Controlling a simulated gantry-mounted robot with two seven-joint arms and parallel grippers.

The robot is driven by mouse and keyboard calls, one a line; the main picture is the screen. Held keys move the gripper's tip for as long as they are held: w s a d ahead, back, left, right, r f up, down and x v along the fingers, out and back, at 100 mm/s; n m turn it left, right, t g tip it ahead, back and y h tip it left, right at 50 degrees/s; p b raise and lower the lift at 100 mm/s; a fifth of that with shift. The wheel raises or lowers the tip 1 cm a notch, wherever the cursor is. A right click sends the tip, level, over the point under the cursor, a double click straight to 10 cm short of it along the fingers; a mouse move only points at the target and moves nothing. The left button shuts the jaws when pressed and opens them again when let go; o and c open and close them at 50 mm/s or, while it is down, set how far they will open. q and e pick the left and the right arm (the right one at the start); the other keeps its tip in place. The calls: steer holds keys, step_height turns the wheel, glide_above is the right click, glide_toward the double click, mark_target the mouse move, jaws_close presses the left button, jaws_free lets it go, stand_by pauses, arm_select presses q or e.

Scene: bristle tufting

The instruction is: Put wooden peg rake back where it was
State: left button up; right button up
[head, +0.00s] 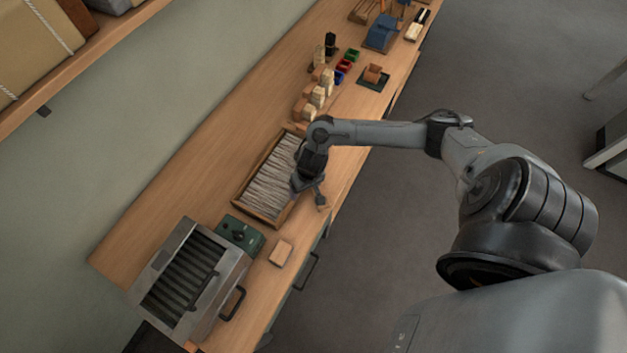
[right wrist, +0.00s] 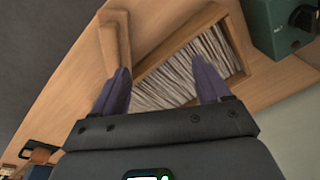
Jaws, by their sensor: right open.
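The wooden peg rake (head: 322,203) is a small pale wooden piece near the bench's front edge, just beside my right gripper (head: 308,187). In the right wrist view the rake (right wrist: 115,40) lies beside the tray, with its lower end partly hidden behind the left finger. The right gripper (right wrist: 162,82) is open, its two dark fingers wide apart over the tray side, with nothing seen held between them. A wooden tray (head: 240,211) full of pale bristle bundles lies directly left of the gripper. It also shows in the right wrist view (right wrist: 237,38). My left gripper is not in view.
A green control box (head: 240,234) and a grey slatted machine (head: 187,280) stand at the near end. A wooden block (head: 281,252) lies near the front edge. Wooden brush blocks (head: 317,97) and small coloured bins (head: 346,66) stand farther along the bench.

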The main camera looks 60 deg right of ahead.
steer(key=a+r+n+t, duration=0.2)
steer(key=a+n, duration=0.1)
steer(key=a, duration=0.6)
steer(key=a+r+n+t, duration=0.2)
steer(key=a+r+n, duration=0.1)
steer(key=a, duration=0.5)
steer(key=s+d+r+n+g, duration=0.1)
steer(key=s+d+r+g, duration=0.1)
steer(key=s+r, duration=0.6)
steer(key=s, duration=0.3)
steer(key=shift+d+n, duration=0.2)
steer(key=shift+n, duration=0.2)
steer(key=shift+r, duration=0.1)
step_height(320, 180, up, 10)
steer(key=p, duration=1)
steer(key=shift+s, duration=0.1)
